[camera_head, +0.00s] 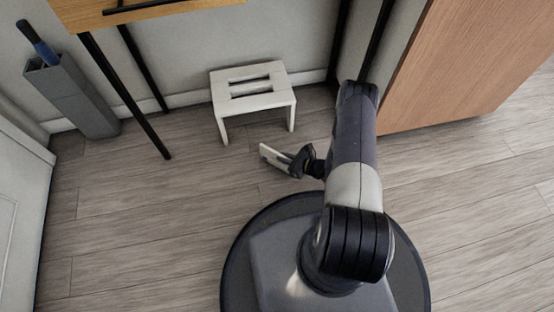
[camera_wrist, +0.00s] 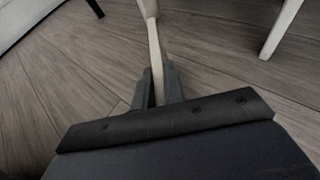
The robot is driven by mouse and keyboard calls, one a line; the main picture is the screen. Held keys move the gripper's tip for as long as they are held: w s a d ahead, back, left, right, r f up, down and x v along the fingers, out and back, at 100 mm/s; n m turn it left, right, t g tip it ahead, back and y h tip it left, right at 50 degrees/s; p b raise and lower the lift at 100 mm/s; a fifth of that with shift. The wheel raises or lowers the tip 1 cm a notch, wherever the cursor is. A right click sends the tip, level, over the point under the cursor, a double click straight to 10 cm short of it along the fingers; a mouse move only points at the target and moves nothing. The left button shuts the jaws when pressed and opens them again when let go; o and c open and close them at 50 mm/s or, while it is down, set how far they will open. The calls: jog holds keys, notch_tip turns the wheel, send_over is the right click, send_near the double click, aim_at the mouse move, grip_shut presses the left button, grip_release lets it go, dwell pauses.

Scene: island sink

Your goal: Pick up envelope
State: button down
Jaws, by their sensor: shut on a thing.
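The envelope (camera_head: 271,156) is a small, flat, pale thing in the head view, seen at the tip of my gripper (camera_head: 290,160). In the wrist view the envelope (camera_wrist: 153,40) shows edge-on as a thin cream strip.
A white step stool (camera_head: 254,101) stands by the wall just behind my gripper. A wooden table (camera_head: 150,12) on black legs is at the upper left, beside a grey bin (camera_head: 72,97). A wooden cabinet (camera_head: 470,60) stands at the right. The floor (camera_head: 150,220) at left is clear.

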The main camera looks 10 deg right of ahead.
notch_tip(320, 180, up, 10)
jog(key=p, duration=0.4)
dwell(0.3)
